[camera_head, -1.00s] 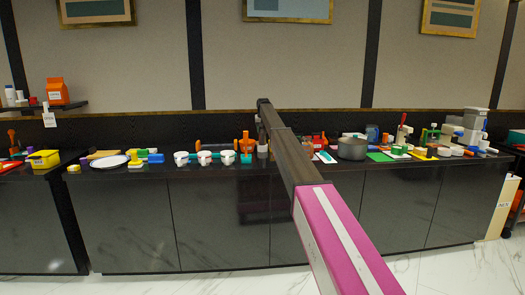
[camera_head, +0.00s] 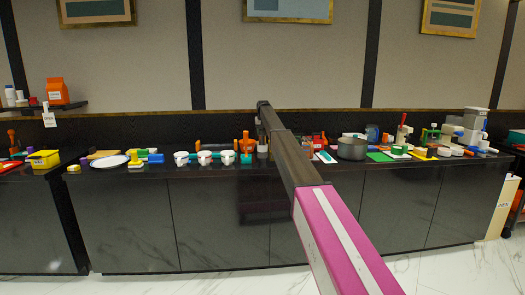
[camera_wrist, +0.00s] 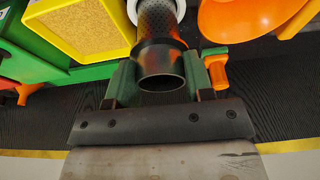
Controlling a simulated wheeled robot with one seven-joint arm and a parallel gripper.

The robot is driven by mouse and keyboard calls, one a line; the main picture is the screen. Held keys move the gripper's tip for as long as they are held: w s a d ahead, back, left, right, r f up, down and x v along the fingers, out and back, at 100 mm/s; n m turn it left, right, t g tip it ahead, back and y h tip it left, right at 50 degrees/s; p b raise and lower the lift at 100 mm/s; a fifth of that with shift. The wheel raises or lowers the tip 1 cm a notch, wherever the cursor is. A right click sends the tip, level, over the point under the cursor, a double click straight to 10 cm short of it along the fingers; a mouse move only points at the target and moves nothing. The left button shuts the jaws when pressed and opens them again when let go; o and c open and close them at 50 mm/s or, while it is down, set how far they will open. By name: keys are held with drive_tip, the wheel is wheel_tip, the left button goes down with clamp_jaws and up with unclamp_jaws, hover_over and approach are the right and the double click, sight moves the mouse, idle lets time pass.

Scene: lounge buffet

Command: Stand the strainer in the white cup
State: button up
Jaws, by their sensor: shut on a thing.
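The strainer (camera_wrist: 158,18) is a dark tube with a perforated wall and a smooth dark collar, seen in the wrist view. My gripper (camera_wrist: 160,82) is shut on it, its green fingers on either side of the collar. A white rim (camera_wrist: 181,7) shows behind the strainer's far end, cut off by the top edge; I cannot tell whether the strainer is inside it or only in front. In the head view three white cups (camera_head: 204,157) stand in a row on the counter, left of my arm. My gripper and the strainer are not clear there.
In the wrist view a yellow tray (camera_wrist: 80,30) lies upper left and an orange rounded thing (camera_wrist: 245,18) upper right, both close to the strainer. In the head view a grey pot (camera_head: 351,148) stands right of my arm, and a white plate (camera_head: 110,161) lies far left.

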drive_tip(key=shift+f, duration=0.85)
drive_tip(key=o, duration=1.3)
drive_tip(key=c, duration=0.3)
wheel_tip(320, 180, up, 7)
idle(0.4)
